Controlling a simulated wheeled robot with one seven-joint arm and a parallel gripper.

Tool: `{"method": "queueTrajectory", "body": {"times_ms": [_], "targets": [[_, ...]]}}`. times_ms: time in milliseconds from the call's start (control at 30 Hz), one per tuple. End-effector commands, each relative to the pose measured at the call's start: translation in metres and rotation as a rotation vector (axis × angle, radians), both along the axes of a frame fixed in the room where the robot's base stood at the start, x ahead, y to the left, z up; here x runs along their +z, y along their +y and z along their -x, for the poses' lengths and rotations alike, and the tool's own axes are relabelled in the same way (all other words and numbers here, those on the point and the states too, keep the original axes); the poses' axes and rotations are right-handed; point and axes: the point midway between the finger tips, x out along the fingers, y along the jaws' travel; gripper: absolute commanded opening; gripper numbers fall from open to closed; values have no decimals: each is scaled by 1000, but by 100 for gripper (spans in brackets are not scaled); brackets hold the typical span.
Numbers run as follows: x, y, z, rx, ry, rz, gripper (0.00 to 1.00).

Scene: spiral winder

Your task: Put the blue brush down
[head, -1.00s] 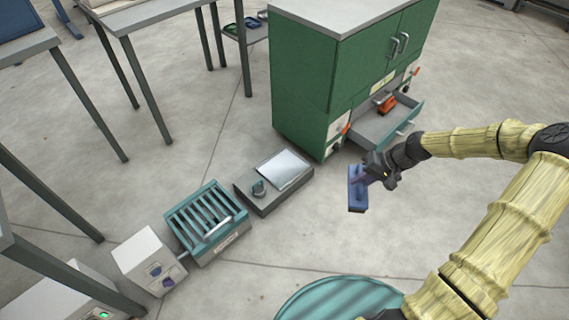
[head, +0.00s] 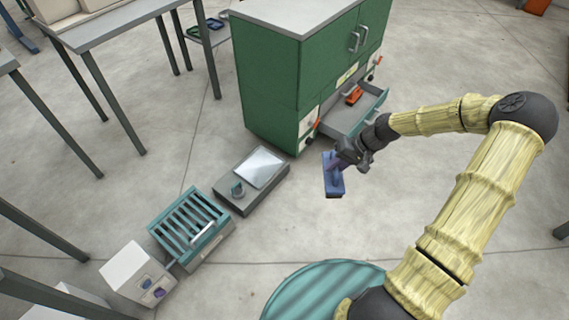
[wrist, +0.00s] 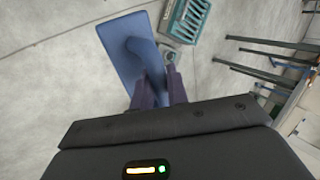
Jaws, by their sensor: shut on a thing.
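The blue brush (head: 333,176) is held in the air by my gripper (head: 343,164), over the floor in front of the green cabinet (head: 268,85). In the wrist view the brush (wrist: 120,45) shows a flat blue block with a raised handle. My gripper's two dark fingers (wrist: 162,92) are shut on that handle. The brush appears apart from the floor and everything else around it.
The cabinet has an open drawer (head: 372,110) with an orange-red object (head: 353,95) in it. On the floor stand a grey box with a bright plate (head: 230,196), a teal slatted rack (head: 165,229) and a white box (head: 124,272). Tables stand at the left.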

Motion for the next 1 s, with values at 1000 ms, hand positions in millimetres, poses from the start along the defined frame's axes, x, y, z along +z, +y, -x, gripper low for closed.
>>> {"method": "queueTrajectory", "body": {"times_ms": [1000], "targets": [[-39, 1, 55, 1, 0, 0, 0]]}}
